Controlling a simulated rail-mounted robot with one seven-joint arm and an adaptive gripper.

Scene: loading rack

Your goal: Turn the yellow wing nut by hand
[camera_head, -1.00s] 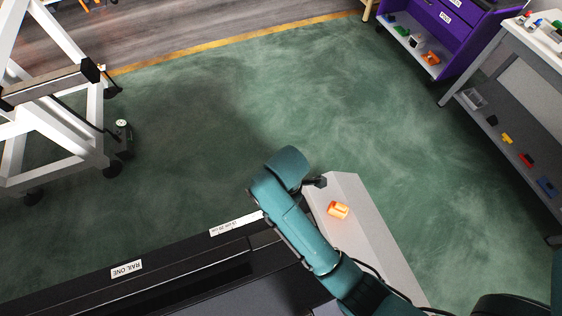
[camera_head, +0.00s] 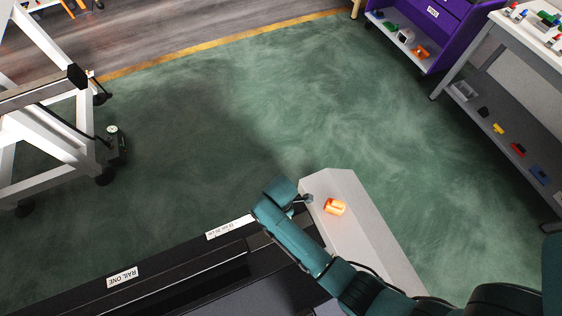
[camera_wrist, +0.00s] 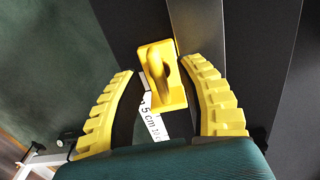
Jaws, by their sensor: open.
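A yellow piece with an upright curved fin on a flat block, which I take for the wing nut (camera_wrist: 163,75), shows in the wrist view. It stands between the two ridged yellow fingers of my gripper (camera_wrist: 158,68). The fingers are spread, with a gap visible on the left; the right finger's tip looks close to the piece, and I cannot tell whether it touches. In the head view my teal arm reaches over the dark rail; the wing nut and my fingers cannot be made out there.
A grey block (camera_head: 365,245) with an orange item (camera_head: 335,207) on top stands right beside my arm. The dark rail (camera_head: 180,268) runs below. A white frame (camera_head: 50,135) stands left, a purple cabinet (camera_head: 455,22) and a shelf table (camera_head: 490,60) at right. Green floor between is clear.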

